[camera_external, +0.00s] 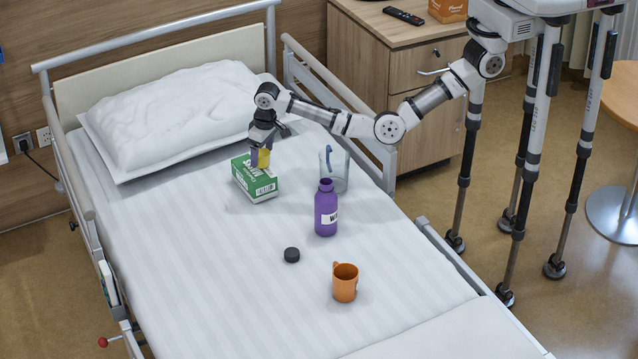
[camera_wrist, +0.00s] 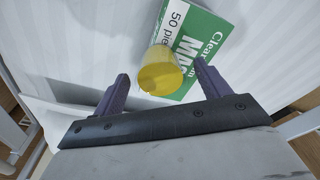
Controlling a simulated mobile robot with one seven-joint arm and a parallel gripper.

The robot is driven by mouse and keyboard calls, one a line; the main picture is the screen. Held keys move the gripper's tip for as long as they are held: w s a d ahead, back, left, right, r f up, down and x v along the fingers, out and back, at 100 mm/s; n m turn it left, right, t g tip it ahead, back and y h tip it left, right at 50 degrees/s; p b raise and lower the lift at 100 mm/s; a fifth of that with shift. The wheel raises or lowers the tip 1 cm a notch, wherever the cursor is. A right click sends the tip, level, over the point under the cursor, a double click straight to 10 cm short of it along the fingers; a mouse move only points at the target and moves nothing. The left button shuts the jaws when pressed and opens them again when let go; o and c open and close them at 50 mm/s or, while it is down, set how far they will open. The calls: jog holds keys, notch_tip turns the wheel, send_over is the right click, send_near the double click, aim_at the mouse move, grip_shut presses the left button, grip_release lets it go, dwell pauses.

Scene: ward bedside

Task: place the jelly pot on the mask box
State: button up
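The yellow jelly pot (camera_external: 264,159) is at the top of the green and white mask box (camera_external: 257,187), near one end, and looks upright. In the wrist view the pot (camera_wrist: 160,72) overlaps the edge of the box (camera_wrist: 197,42); its contact with the box top is hidden. My gripper (camera_external: 260,150) is above the box, around the pot. In the wrist view its two fingers (camera_wrist: 160,75) are apart, with a visible gap on each side of the pot, so it is open.
On the bed are a clear jug (camera_external: 334,170), a purple bottle (camera_external: 326,212), a black lid (camera_external: 291,255) and an orange mug (camera_external: 345,283). A pillow (camera_external: 170,115) lies behind the box. The bed rail (camera_external: 340,100) runs below my arm. The left sheet is clear.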

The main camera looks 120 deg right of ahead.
aim_at(266, 152)
notch_tip(266, 152, up, 12)
jog(key=a, duration=0.1)
jog(key=shift+s, duration=0.45)
jog(key=shift+a+r, duration=0.1)
jog(key=shift+r, duration=0.05)
